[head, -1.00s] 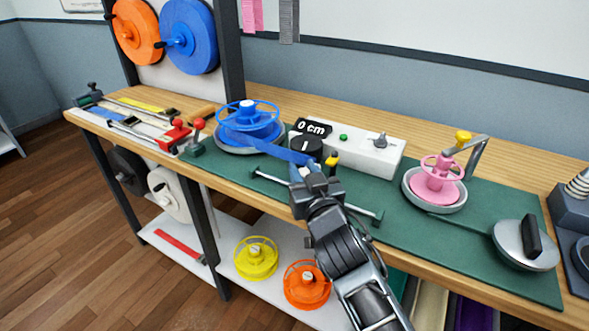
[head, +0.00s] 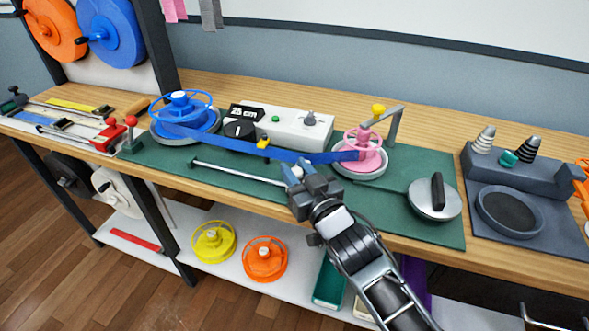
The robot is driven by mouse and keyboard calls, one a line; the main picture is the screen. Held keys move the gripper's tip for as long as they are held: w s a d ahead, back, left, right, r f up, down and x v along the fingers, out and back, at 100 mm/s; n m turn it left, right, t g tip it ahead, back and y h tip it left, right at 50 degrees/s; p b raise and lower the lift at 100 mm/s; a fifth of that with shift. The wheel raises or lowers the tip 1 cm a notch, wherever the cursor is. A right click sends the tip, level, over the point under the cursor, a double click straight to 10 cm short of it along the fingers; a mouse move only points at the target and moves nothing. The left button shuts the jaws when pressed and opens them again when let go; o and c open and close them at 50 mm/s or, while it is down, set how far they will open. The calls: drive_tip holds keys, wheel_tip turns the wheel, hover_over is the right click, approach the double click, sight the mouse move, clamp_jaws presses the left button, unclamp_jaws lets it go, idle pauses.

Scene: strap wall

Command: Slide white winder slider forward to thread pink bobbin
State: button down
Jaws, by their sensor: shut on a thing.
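The white winder (head: 290,128) is a long white box with a black display, a dark dial and a grey knob. A blue strap (head: 228,146) runs from the blue spool (head: 185,119) to the pink bobbin (head: 368,157), where its end reaches the bobbin's near left side. Whether it is threaded through is too small to tell. My gripper (head: 294,171) is shut at the right part of the slider rail (head: 235,173), just in front of the strap. The slider is hidden by the fingers, which appear closed on it.
A grey metal arm with a yellow knob (head: 378,110) stands over the bobbin. A round grey plate with a black handle (head: 434,200) lies to the right. A dark tray fixture (head: 510,210) is further right. Yellow and orange spools sit on the lower shelf (head: 185,250).

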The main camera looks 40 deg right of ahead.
drive_tip(key=shift+s+d+r, duration=0.1)
drive_tip(key=shift+d+r, duration=0.05)
drive_tip(key=shift+r, duration=0.15)
drive_tip(key=c, duration=0.9)
unclamp_jaws()
drive_tip(key=shift+f, duration=0.1)
drive_tip(key=shift+s, duration=0.15)
drive_tip(key=s, duration=0.2)
drive_tip(key=s+b, duration=0.1)
drive_tip(key=s, duration=0.1)
drive_tip(key=s+a, duration=0.1)
drive_tip(key=s, duration=0.1)
drive_tip(key=shift+s+f+b, duration=0.1)
drive_tip(key=shift+s+b, duration=0.15)
drive_tip(key=shift+b, duration=0.1)
drive_tip(key=shift+s+a, duration=0.15)
drive_tip(key=shift+s, duration=0.4)
